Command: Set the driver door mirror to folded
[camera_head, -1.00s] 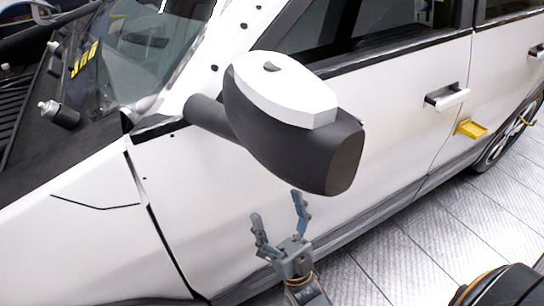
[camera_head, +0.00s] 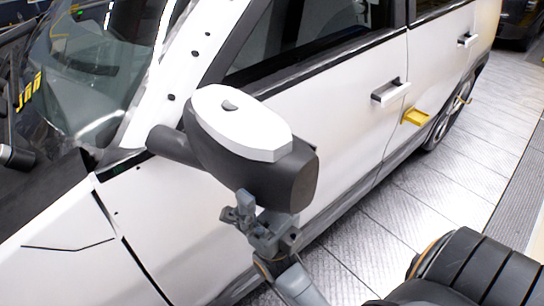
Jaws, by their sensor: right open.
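The driver door mirror (camera_head: 245,150) has a white cap and a dark grey housing. It sticks out from the white car's front door (camera_head: 190,205) on a dark arm at the window's front corner. My right gripper (camera_head: 243,205) is just below the mirror housing, near its lower edge. Its fingers are open and hold nothing. Part of a finger overlaps the housing in the picture; I cannot tell whether it touches. My left gripper is not in view.
The white car fills the left and middle, with a door handle (camera_head: 390,92) further back. A yellow object (camera_head: 416,117) is by the car's rear side. Tiled floor (camera_head: 430,195) lies clear to the right of the car.

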